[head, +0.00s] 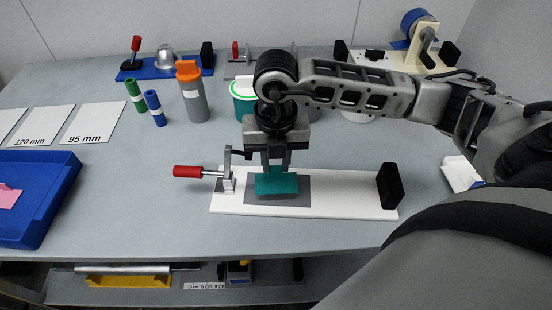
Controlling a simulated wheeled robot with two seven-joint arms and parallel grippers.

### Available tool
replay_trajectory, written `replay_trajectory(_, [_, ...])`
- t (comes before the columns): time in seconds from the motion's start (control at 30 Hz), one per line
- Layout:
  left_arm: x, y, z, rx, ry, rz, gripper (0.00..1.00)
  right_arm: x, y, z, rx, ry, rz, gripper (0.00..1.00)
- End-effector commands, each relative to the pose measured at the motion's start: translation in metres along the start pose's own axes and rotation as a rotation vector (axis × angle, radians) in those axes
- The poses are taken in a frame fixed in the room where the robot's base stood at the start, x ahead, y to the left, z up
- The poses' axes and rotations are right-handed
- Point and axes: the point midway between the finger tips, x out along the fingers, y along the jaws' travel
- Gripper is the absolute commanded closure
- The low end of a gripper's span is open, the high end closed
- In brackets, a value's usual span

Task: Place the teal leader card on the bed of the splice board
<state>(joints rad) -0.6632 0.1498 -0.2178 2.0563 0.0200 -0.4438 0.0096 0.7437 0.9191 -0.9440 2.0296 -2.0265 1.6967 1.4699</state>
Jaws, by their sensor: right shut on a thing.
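The teal leader card (277,185) is in the jaws of my right gripper (277,169), which points down and is shut on it. The card is over the grey bed (291,200) of the splice board; I cannot tell whether it touches the bed. The splice board (350,208) is a long white base with a red-handled clamp (200,172) at its left end and a black block (390,186) at its right end. The clamp's handle sticks out to the left. My left gripper is not in view.
A blue tray (60,205) holding a pink card (9,195) is at the left. Behind are white cards marked 95 mm (95,123) and 120 mm (38,126), green (135,95) and blue (154,107) cylinders, and a grey bottle (193,95) with an orange cap. Bare table lies left of the board.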

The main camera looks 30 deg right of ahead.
Motion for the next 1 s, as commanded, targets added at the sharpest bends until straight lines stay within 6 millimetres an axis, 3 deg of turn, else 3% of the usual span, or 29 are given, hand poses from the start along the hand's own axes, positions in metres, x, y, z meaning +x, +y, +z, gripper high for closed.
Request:
replay_trajectory(0.27, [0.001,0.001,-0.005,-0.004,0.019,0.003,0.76,0.009,-0.001,-0.002,0.000,0.006,-0.007,0.88])
replay_trajectory(0.3, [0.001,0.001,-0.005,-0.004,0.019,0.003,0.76,0.009,-0.001,-0.002,0.000,0.006,-0.007,0.67])
replay_trajectory(0.63, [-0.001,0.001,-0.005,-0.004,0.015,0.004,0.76,0.006,-0.001,-0.001,0.001,0.005,-0.006,0.67])
replay_trajectory(0.83, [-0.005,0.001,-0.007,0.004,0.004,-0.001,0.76,-0.016,0.000,0.000,0.001,0.000,-0.002,0.67])
replay_trajectory(1.0, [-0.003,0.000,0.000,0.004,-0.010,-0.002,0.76,-0.055,0.001,0.001,0.000,-0.002,0.000,0.67])
